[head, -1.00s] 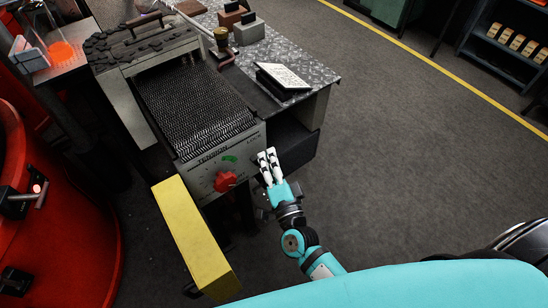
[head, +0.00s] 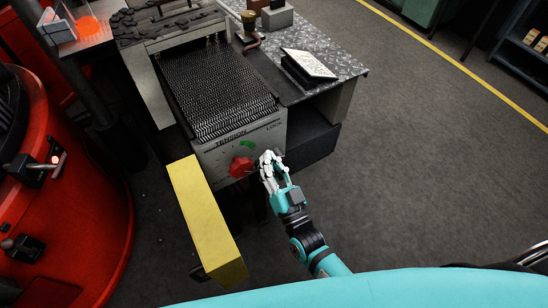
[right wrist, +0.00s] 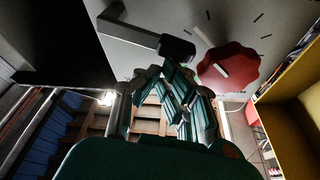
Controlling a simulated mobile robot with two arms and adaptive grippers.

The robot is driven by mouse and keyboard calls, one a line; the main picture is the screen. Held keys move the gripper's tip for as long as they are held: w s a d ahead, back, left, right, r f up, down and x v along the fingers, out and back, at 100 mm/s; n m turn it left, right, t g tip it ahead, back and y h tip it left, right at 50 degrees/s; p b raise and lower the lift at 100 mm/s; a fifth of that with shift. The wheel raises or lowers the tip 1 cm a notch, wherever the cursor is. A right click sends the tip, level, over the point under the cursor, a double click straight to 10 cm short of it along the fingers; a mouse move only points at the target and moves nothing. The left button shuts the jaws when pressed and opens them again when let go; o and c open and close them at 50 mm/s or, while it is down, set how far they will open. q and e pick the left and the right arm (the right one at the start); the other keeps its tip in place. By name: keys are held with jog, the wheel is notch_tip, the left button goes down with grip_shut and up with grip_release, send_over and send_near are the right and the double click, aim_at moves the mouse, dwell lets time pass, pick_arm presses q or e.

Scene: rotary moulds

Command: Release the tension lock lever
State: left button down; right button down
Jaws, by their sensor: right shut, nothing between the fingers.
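The tension panel (head: 212,163) is a grey plate marked TENSION and LOCK, with a green arc and a red knob (head: 240,166). My right gripper (head: 268,157) is at the panel's right part, below the LOCK word, beside the knob. Its fingers are shut and empty. In the right wrist view, the lock lever (right wrist: 135,35) is a grey arm with a dark handle, tilted, left of the red knob (right wrist: 228,68). The fingertips (right wrist: 166,72) are just below the handle's end; I cannot tell if they touch it. In the head view the gripper mostly hides the lever. My left gripper is not in view.
A yellow block (head: 205,220) stands out in front of the panel's left side. A red rounded machine (head: 75,200) is at the left. A patterned metal table (head: 325,55) with a tilted board (head: 310,64) is behind right. The floor at right is clear.

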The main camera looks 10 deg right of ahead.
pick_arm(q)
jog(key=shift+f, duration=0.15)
pick_arm(e)
jog(key=shift+a+f+n, duration=0.15)
jog(key=shift+f+n, duration=0.05)
jog(key=shift+n, duration=0.5)
jog(key=shift+s+y, duration=0.1)
jog(key=shift+y, duration=0.3)
